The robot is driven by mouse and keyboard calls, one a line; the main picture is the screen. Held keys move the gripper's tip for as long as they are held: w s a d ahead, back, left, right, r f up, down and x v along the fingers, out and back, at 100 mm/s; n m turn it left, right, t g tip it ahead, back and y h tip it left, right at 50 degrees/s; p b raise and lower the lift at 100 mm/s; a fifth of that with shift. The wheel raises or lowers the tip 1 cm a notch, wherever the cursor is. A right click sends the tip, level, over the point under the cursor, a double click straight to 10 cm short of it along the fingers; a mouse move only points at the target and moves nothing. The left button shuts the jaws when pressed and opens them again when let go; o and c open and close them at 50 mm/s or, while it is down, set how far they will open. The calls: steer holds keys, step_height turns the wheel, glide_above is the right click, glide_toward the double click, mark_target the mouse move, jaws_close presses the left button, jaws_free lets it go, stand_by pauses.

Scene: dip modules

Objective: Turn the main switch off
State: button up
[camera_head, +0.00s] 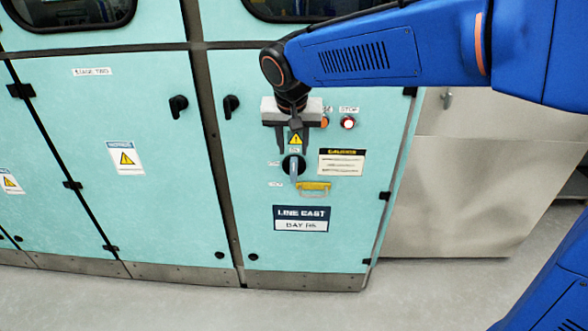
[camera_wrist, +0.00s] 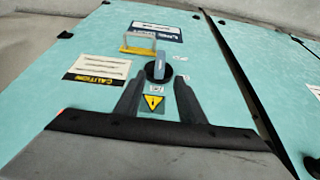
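The main switch (camera_head: 293,168) is a round black rotary switch with a grey lever handle on the turquoise cabinet door. In the head view its lever stands close to upright. It also shows in the wrist view (camera_wrist: 158,69), with small white labels around it that are too small to read surely. My gripper (camera_head: 293,151) is open and empty in front of the door, just above the switch, fingers pointing down in the head view. In the wrist view its fingertips (camera_wrist: 158,81) lie on either side of the lever's near end, with gaps on both sides. Contact is not seen.
A yellow bracket with a wire loop (camera_head: 313,187) sits just below right of the switch. A black door knob (camera_head: 231,106) is at upper left. Floor before the cabinet is clear.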

mark_target(294, 169)
steer(key=x, duration=1.1)
steer(key=shift+w+f, duration=0.1)
steer(key=shift+f, duration=0.05)
jaws_close()
